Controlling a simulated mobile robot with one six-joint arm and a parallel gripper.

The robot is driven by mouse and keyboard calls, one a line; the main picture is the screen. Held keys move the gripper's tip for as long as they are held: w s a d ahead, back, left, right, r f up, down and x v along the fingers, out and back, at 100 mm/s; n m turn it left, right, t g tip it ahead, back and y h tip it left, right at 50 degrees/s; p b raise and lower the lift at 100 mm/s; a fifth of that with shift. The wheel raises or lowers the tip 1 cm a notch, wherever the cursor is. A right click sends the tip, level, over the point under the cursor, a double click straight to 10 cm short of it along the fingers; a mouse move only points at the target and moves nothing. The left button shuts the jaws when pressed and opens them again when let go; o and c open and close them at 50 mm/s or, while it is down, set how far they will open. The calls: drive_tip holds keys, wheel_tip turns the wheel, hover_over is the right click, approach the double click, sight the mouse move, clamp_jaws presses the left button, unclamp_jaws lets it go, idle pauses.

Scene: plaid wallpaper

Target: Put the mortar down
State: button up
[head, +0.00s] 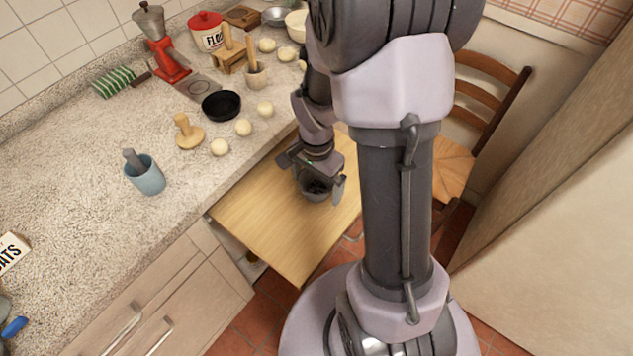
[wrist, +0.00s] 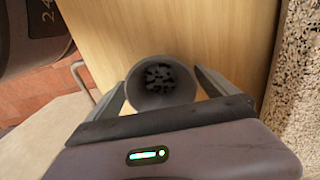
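A grey cup-shaped mortar (head: 314,192) with dark specks inside is between the fingers of my gripper (head: 318,180), over the pull-out wooden board. In the wrist view the round mortar (wrist: 158,84) sits upright, mouth toward the camera, with one finger of my gripper (wrist: 161,88) against each side. The gripper is shut on it. Whether the mortar's base touches the board or is just above it cannot be told.
The wooden board (head: 262,222) is otherwise bare. On the counter (head: 75,215) stand a blue cup with a grey pestle (head: 147,176), a wooden press (head: 188,132), a black pan (head: 221,105) and several dough balls. A chair (head: 492,115) stands behind my arm.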

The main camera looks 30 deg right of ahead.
sight(316, 189)
wheel_tip(316, 189, up, 12)
drive_tip(key=p, duration=0.6)
drive_tip(key=s+a+r+n+t+y, duration=0.1)
drive_tip(key=s+a+r+n+t, duration=0.2)
drive_tip(key=a+r, duration=0.4)
drive_tip(key=s+a+r+n+t+y, duration=0.1)
drive_tip(key=s+a+r+n+t, duration=0.1)
drive_tip(key=s+a+r+n, duration=0.4)
wheel_tip(316, 189, up, 4)
drive_tip(key=shift+s+a+f+n+t, duration=0.1)
drive_tip(key=shift+s+a+n+t, duration=0.25)
drive_tip(key=shift+s+a, duration=0.55)
drive_tip(key=shift+d, duration=0.1)
